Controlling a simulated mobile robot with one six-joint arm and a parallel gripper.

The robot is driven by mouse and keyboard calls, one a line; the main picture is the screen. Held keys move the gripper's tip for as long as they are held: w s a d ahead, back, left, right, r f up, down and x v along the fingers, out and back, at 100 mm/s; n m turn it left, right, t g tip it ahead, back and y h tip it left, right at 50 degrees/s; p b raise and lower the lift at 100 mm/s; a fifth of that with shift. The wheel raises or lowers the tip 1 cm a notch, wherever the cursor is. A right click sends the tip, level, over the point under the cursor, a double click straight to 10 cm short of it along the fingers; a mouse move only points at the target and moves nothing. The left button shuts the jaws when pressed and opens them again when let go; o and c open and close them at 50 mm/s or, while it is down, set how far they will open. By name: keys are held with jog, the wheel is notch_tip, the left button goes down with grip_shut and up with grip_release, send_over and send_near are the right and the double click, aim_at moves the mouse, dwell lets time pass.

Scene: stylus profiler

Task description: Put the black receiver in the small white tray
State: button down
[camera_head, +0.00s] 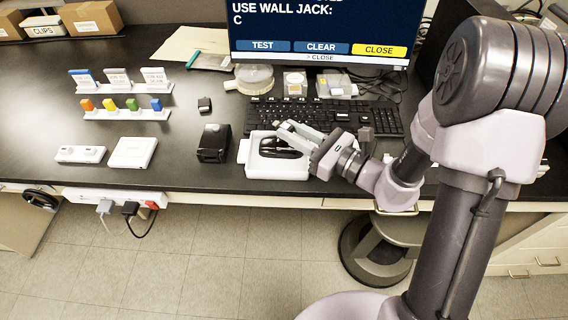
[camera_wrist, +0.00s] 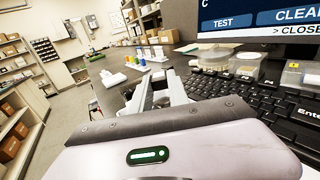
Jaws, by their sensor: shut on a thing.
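My gripper (camera_head: 280,132) is low over the desk, in front of the keyboard, its fingers reaching left over a white open-topped tray (camera_head: 250,172). A dark rounded object (camera_head: 279,149) shows inside that tray. In the wrist view the two fingers of my gripper (camera_wrist: 162,88) are close together. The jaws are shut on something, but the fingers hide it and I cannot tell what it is. A small black piece (camera_head: 205,104) lies alone on the desk further left; I cannot tell whether it is the receiver. A low, flat white tray-like piece (camera_head: 133,152) lies near the front edge.
A black block-shaped object (camera_head: 214,143) stands left of the open white tray. A keyboard (camera_head: 290,115) and round clear container (camera_head: 254,78) are behind.

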jog(key=shift+f, duration=0.25)
jog(key=c, duration=1.2)
grip_release()
jog(key=p+v, duration=0.3)
jog(key=v, duration=1.4)
jog(key=shift+s+d, duration=0.1)
jog(key=shift+d, duration=0.1)
